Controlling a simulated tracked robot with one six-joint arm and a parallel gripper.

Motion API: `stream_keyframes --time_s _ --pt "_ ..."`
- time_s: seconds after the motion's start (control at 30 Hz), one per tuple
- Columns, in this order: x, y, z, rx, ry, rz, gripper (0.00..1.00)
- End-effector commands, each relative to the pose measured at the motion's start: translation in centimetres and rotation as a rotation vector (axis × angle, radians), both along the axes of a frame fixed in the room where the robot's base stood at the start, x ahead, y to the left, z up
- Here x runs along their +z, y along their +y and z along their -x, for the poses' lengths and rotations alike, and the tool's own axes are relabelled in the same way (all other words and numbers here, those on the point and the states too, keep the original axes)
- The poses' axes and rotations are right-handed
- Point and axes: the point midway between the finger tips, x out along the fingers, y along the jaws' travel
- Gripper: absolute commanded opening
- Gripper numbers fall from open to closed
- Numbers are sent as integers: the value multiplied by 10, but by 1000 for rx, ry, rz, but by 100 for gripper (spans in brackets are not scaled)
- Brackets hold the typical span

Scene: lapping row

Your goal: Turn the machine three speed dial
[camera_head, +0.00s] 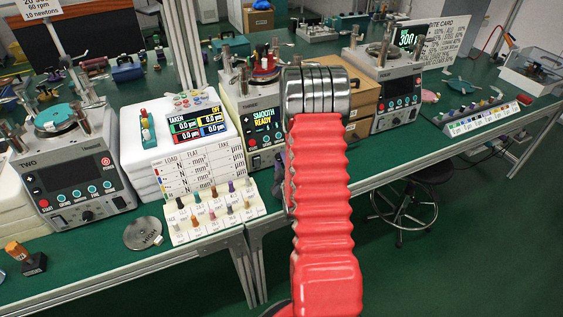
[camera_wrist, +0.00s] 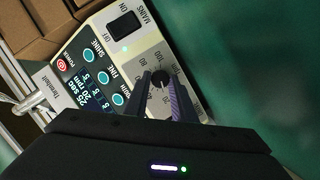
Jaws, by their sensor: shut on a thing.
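Machine three (camera_head: 247,104) stands on the green bench in the middle of the head view, partly hidden behind my red arm. My arm hides the dial in the head view.
A black mains switch (camera_wrist: 124,26) and teal buttons (camera_wrist: 104,78) lie close to the dial. Machine two (camera_head: 75,180) stands at left and another machine (camera_head: 391,88) at right. A white rack of small pegs (camera_head: 212,214) sits at the bench's front edge.

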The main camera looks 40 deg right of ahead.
Motion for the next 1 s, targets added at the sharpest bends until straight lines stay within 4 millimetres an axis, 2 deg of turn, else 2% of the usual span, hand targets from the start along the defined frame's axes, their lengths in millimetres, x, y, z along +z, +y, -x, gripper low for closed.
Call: stream_keyframes --time_s 0.03,0.23,0.27,1.0 --pt "-1 1 0 1 1 -1 16" --pt "-1 1 0 3 2 -1 2" --pt "-1 -3 -1 3 2 -1 1" --pt "-1 5 -2 10 -2 -20 1"
